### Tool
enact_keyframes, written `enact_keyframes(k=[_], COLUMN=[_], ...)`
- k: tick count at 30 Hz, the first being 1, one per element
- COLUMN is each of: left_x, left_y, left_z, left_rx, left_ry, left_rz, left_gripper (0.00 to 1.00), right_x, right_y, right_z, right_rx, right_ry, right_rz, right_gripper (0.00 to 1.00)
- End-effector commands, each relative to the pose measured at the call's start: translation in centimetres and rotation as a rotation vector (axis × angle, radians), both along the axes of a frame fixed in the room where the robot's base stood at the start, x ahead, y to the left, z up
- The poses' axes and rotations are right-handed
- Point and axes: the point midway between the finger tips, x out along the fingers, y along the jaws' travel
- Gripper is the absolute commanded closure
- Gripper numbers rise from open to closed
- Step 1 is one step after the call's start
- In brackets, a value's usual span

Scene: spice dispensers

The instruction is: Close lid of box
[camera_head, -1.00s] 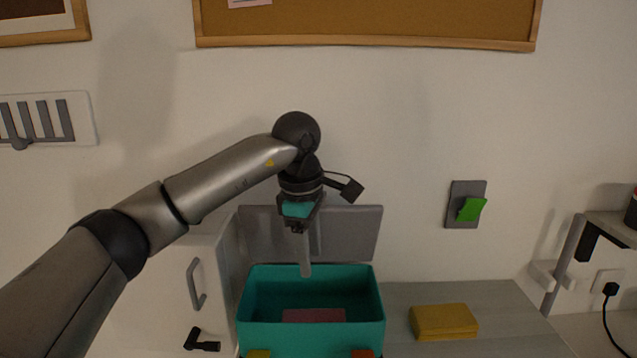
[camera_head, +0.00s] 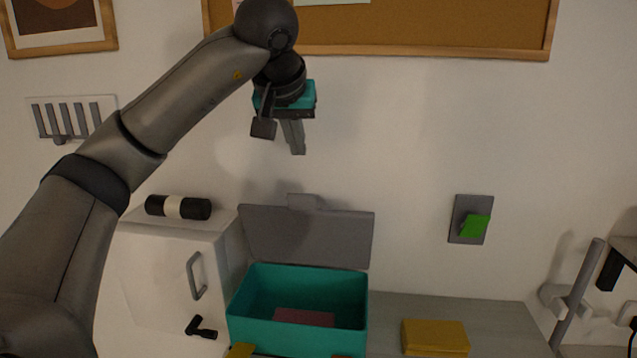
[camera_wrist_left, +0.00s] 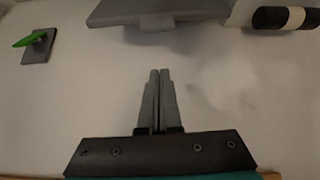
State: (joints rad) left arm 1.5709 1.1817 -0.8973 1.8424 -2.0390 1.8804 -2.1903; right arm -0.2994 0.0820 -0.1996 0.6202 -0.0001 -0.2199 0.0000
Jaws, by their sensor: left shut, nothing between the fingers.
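The teal box (camera_head: 340,328) stands open on the counter, with a flat reddish thing (camera_head: 305,317) inside. Its grey lid (camera_head: 305,238) is raised at the back, leaning near the wall, with a tab on its top edge. In the left wrist view the lid (camera_wrist_left: 150,10) shows at the top with its tab. My left gripper (camera_head: 299,152) is shut and empty, in the air above the lid and apart from it. Its closed fingers (camera_wrist_left: 156,72) also show in the left wrist view. My right gripper is not in view.
A yellow block (camera_head: 435,338) lies on the counter right of the box. A white cabinet (camera_head: 160,280) with a grey handle (camera_head: 196,276) stands left, with a black-and-white cylinder (camera_head: 178,207) on top. A green switch (camera_head: 475,226) is on the wall. A grey stand is at the far right.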

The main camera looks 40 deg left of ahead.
Motion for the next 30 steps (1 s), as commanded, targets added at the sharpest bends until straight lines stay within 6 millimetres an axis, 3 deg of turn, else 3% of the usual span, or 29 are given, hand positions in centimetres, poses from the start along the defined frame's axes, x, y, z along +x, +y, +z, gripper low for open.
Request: enact_keyframes(k=[4,8,19,30], left_x=[0.0,0.8,5.2,2.5], left_y=[0.5,1.0,3.5,1.9], left_z=[0.1,-1.3,-7.4,-8.6], left_rx=[0.025,0.025,0.023,0.024], left_ry=[0.002,0.005,0.006,0.002], left_rz=[-0.016,-0.015,-0.015,-0.017], left_gripper=[1.00,1.00,1.00,1.00], right_x=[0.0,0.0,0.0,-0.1], right_y=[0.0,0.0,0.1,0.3], right_z=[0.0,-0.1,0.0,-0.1], right_rx=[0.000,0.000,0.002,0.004], right_ry=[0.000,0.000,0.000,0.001], right_rz=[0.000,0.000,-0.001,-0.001], right_gripper=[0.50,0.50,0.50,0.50])
